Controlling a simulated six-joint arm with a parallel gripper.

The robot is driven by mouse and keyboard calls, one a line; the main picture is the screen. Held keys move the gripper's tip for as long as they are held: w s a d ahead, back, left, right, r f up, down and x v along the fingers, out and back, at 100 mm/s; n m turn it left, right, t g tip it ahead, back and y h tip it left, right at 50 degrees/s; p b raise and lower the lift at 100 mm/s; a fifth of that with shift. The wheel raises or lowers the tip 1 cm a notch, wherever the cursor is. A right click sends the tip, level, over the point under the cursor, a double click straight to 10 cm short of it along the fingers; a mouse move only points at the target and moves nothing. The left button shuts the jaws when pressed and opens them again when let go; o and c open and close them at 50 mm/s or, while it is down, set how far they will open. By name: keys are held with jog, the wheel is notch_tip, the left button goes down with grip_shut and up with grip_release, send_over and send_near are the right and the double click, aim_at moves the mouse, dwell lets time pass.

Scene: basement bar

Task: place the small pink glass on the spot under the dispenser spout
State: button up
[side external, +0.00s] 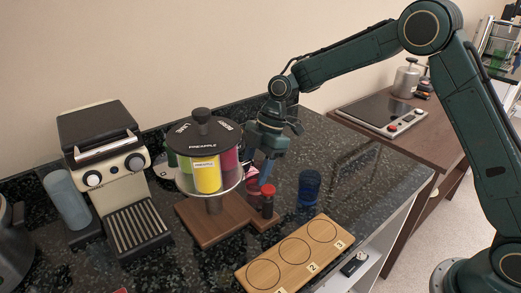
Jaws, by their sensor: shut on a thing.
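The small pink glass (252,182) is between the fingers of my gripper (262,170), to the right of the dispenser. My gripper points down and is shut on it; the fingers hide part of the glass. The dispenser (205,160) is a clear round drum with a black lid and coloured sections, the yellow one labelled PINEAPPLE, on a post above a wooden base (200,226). A small red-topped item (268,201) stands in front of the glass at the base's right arm and partly covers it. I cannot make out the spout or the spot under it.
A dark blue glass (309,187) stands to the right. A wooden board (262,275) with three numbered circles lies in front, its circles empty. A grill-like machine (110,170) and a blue-grey cylinder (66,199) stand at left. The black counter behind the blue glass is clear.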

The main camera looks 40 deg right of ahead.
jog(key=shift+f, duration=0.6)
jog(key=o, duration=1)
jog(key=shift+f, duration=0.15)
jog(key=shift+o, duration=0.2)
jog(key=v, duration=1.2)
jog(key=shift+d, duration=0.1)
